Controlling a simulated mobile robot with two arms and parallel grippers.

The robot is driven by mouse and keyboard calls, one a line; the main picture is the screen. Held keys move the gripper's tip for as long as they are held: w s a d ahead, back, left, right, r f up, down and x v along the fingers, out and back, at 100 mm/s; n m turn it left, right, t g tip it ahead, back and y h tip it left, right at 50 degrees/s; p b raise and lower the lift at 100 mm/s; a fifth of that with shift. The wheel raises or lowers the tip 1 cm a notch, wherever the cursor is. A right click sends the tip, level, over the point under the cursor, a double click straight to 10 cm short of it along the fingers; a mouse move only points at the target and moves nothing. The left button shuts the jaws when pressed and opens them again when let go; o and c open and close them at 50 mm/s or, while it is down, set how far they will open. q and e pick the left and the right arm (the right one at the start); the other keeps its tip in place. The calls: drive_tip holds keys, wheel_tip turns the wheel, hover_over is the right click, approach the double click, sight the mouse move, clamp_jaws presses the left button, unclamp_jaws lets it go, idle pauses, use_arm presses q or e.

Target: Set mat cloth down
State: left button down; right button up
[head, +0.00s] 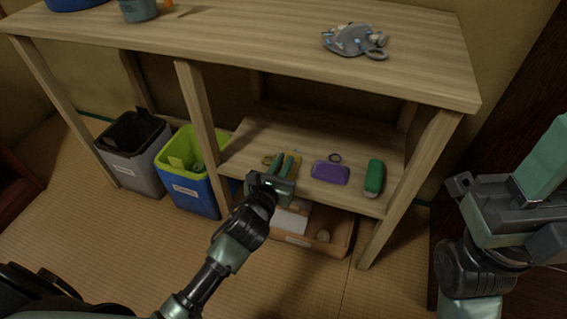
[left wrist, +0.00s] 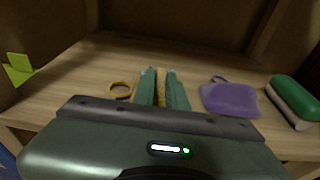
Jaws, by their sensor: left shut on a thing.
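My left gripper (head: 279,167) reaches over the lower shelf (head: 330,196) of the wooden bench. It is shut on a yellow-ochre thing, which I take as the mat cloth (head: 295,167). The cloth also shows as a narrow strip between the fingers in the left wrist view (left wrist: 161,88). The fingers and gripper body hide most of it. I cannot tell whether it touches the shelf board. My right arm stands at the right edge of the head view, close to the camera; its jaw state is unclear.
On the shelf are a yellow ring (left wrist: 121,90), a purple pouch (head: 330,172), a dark ring (head: 335,157) and a green case (head: 374,178). A grey crumpled item (head: 354,40) lies on the bench top. Below are a tray (head: 343,238), a blue bin (head: 196,197) and a grey bin (head: 137,170).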

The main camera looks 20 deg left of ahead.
use_arm(q)
drive_tip(key=c, duration=1.4)
unclamp_jaws()
drive_tip(key=shift+f, duration=0.1)
drive_tip(key=shift+c, duration=0.2)
